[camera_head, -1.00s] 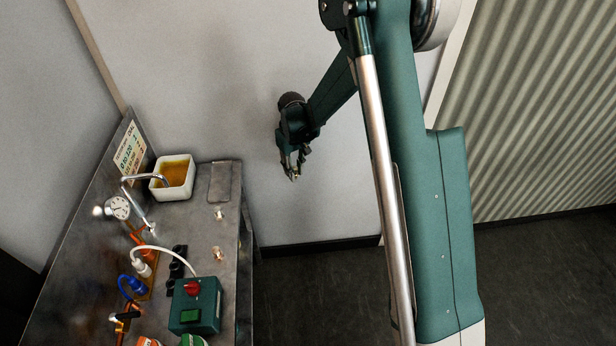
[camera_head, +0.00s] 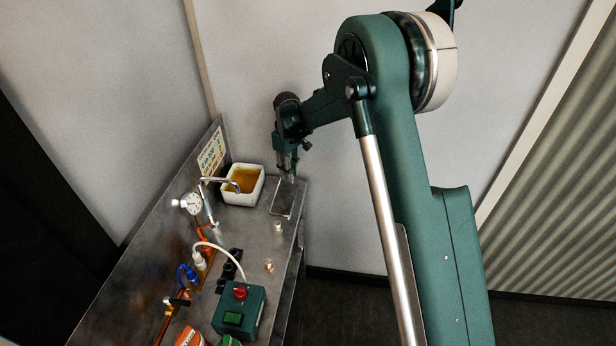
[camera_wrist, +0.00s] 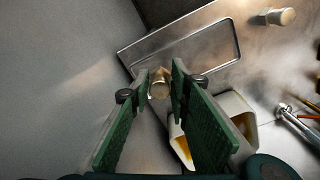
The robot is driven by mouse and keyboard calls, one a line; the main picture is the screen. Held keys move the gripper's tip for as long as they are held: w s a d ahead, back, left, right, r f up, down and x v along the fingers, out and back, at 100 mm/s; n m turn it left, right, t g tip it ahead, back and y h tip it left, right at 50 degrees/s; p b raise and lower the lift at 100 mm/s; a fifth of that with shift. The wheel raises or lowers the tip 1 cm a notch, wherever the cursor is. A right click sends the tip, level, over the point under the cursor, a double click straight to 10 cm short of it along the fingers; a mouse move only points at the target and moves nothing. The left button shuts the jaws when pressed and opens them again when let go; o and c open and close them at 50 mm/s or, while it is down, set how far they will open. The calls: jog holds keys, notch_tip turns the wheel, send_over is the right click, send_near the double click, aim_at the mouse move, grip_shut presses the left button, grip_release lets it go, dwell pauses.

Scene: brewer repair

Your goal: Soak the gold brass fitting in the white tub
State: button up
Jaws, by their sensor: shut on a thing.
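The white tub (camera_head: 238,200) stands at the far end of the bench with amber liquid in it. It also shows in the wrist view (camera_wrist: 237,106), partly hidden behind the right finger. My gripper (camera_head: 289,178) points down just right of the tub, above the far end of the shallow tray. In the wrist view my gripper (camera_wrist: 160,80) is shut on the gold brass fitting (camera_wrist: 159,88), which sits between the fingertips. The fitting is too small to make out clearly in the head view.
A shallow metal tray (camera_head: 275,211) lies right of the tub. A curved spout (camera_head: 226,181) reaches over the tub. Two small fittings (camera_head: 278,227) (camera_head: 269,265) stand on the bench's right side. A gauge (camera_head: 191,203), pipes and a green switch box (camera_head: 238,311) are nearer.

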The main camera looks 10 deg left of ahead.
jog(key=s+a+r+n+p, duration=0.1)
jog(key=s+a+r+n, duration=0.1)
jog(key=a, duration=0.7)
jog(key=s+a+r+n+p, duration=0.1)
jog(key=a+r, duration=0.3)
jog(key=a, duration=0.5)
jog(key=shift+s+a+n, duration=0.4)
jog(key=shift+s+n, duration=0.05)
jog(key=shift+n, duration=0.45)
jog(key=shift+f, duration=0.1)
jog(key=shift+f+b, duration=0.95)
jog(key=shift+f, duration=4.3)
jog(key=shift+r, duration=0.15)
notch_tip(320, 180, up, 10)
jog(key=p, duration=0.1)
jog(key=shift+f+p, duration=0.25)
jog(key=shift+p, duration=0.1)
